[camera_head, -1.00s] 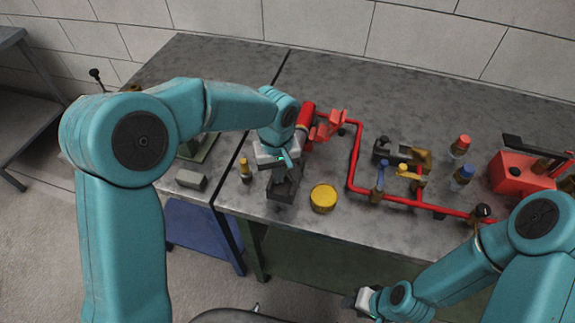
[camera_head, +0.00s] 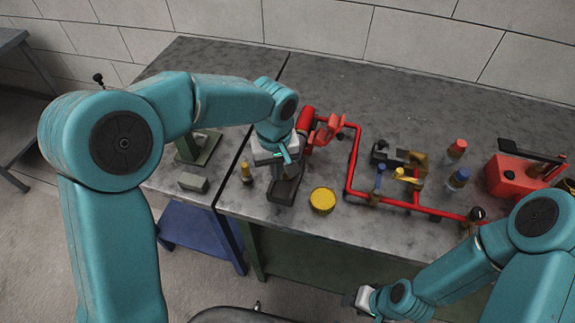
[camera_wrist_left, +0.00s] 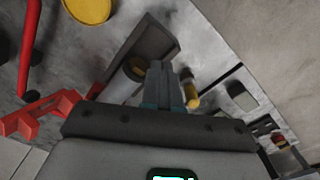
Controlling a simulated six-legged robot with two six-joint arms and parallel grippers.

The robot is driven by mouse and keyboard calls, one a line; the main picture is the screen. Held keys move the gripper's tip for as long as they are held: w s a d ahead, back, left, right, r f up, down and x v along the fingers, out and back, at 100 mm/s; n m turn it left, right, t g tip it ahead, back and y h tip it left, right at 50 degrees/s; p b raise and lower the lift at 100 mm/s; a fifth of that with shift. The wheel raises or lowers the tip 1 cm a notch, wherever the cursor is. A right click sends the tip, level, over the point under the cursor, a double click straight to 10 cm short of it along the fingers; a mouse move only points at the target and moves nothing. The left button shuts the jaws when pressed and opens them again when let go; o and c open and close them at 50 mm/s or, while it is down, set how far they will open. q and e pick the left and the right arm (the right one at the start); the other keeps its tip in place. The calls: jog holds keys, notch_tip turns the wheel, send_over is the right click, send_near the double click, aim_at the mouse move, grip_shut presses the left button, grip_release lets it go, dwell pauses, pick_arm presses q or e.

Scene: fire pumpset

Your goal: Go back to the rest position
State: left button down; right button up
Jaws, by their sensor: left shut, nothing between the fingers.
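My left gripper (camera_head: 284,160) hangs over the front part of the grey table, above a small dark tray (camera_head: 281,193). In the left wrist view its two fingers (camera_wrist_left: 165,78) are together with nothing between them. The dark tray also shows there (camera_wrist_left: 157,38), just beyond the fingertips, with a brass-ringed pale part (camera_wrist_left: 133,69) beside the fingers. My right gripper (camera_head: 363,301) is low in front of the table's edge; its fingers are too small and hidden to read.
A yellow round cap (camera_head: 322,199), a brass-coloured fitting (camera_head: 246,172) and a grey block (camera_head: 193,182) lie near the front edge. Red piping (camera_head: 353,165) runs right of my left gripper. Several valves and bottles stand at right, beside a red pump box (camera_head: 514,176). The table's back is clear.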

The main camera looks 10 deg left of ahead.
pick_arm(q)
notch_tip(320, 180, up, 2)
jog(key=shift+r+p, duration=0.25)
jog(key=shift+p, duration=0.3)
jog(key=shift+s, duration=0.1)
